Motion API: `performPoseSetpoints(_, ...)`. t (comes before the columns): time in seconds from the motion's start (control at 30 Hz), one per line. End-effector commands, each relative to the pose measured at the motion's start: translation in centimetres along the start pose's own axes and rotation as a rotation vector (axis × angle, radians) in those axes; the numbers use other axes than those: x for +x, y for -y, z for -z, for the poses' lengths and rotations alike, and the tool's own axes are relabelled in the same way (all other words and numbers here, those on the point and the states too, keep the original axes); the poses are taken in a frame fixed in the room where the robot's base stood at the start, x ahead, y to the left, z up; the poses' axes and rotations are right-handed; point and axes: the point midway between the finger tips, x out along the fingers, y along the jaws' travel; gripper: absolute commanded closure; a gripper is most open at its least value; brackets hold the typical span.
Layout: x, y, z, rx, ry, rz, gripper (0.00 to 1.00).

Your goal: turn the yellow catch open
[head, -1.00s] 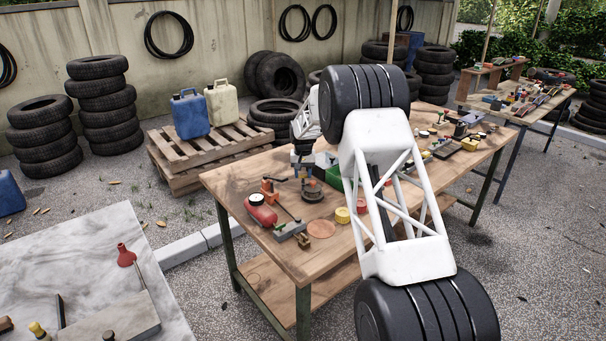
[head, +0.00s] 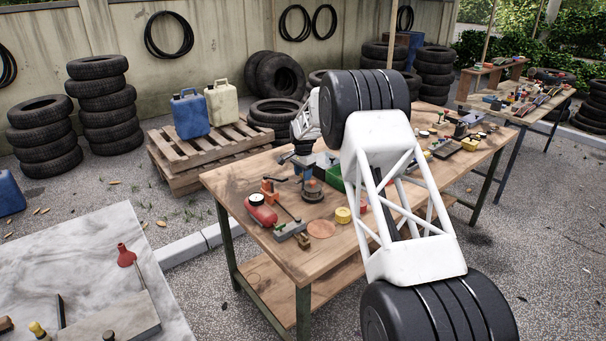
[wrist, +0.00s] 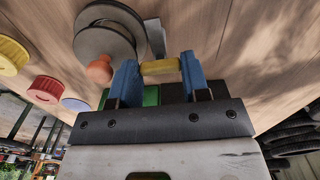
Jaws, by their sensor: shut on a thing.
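The yellow catch (wrist: 160,68) shows in the wrist view as a short yellow bar between the two blue fingers of my gripper (wrist: 160,72). Both fingers touch its ends, and my gripper is shut on it. A grey plate-like part stands just behind it. In the head view my gripper (head: 304,168) is low over the near half of the wooden workbench (head: 225,183). There the catch is hidden or too small to make out, and I cannot tell how far it is turned.
A round grey part (wrist: 103,42) with an orange knob (wrist: 99,70) is close to the left finger. A green bin (head: 334,180) is beside my gripper.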

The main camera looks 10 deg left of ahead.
Motion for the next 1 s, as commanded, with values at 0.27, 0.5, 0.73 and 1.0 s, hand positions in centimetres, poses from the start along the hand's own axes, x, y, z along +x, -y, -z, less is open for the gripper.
performPoseSetpoints(0.27,-0.22,0.04,0.09,0.05,-0.002,0.002,0.81)
performPoseSetpoints(0.5,-0.24,0.04,0.11,0.051,-0.002,0.003,0.81)
performPoseSetpoints(0.73,-0.18,0.03,0.09,0.051,-0.001,0.002,0.35)
performPoseSetpoints(1.0,-0.1,0.01,0.04,0.05,-0.001,0.001,0.32)
